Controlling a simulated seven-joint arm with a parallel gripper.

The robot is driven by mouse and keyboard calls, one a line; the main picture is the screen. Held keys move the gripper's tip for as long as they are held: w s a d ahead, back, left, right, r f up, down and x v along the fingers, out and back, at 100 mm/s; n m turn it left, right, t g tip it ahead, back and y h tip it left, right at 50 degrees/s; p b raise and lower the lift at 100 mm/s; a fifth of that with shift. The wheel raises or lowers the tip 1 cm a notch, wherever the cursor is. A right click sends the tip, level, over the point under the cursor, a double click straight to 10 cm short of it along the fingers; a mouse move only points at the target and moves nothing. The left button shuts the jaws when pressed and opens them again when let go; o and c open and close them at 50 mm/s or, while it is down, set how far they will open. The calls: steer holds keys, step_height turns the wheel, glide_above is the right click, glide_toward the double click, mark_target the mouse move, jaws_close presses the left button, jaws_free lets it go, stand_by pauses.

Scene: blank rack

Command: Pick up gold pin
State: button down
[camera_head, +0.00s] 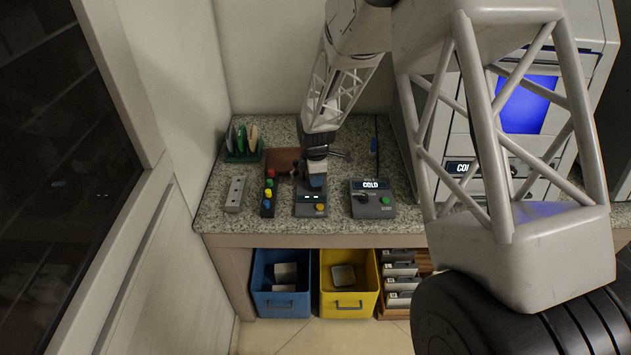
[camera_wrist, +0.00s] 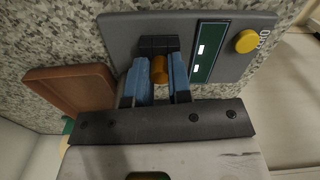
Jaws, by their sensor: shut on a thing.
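The gold pin (camera_wrist: 160,70) shows in the wrist view between the two blue fingers of my gripper (camera_wrist: 160,82). The fingers are shut on it. The pin's far end is at a black block (camera_wrist: 158,43) on a grey device (camera_wrist: 124,36); I cannot tell whether it is seated there or lifted. In the head view my gripper (camera_head: 317,184) is low over the same grey device (camera_head: 311,207), which has a lit display and a yellow button (camera_head: 320,207). The pin is hidden there.
A strip of coloured knobs (camera_head: 268,208) and a grey holed block (camera_head: 235,194) stand left. A brown tray (camera_head: 281,161) and a green rack (camera_head: 244,157) are behind. A COLD-labelled box (camera_head: 372,207) is right. Blue (camera_head: 282,309) and yellow (camera_head: 349,310) bins are below the counter.

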steer(key=shift+r, duration=0.2)
steer(key=shift+r, duration=0.55)
step_height(320, 180, up, 2)
steer(key=s+d, duration=0.2)
steer(key=s, duration=0.5)
steer(key=s+d+r, duration=0.1)
steer(key=s+d, duration=0.1)
steer(key=s, duration=0.6)
steer(key=shift+s+r, duration=0.25)
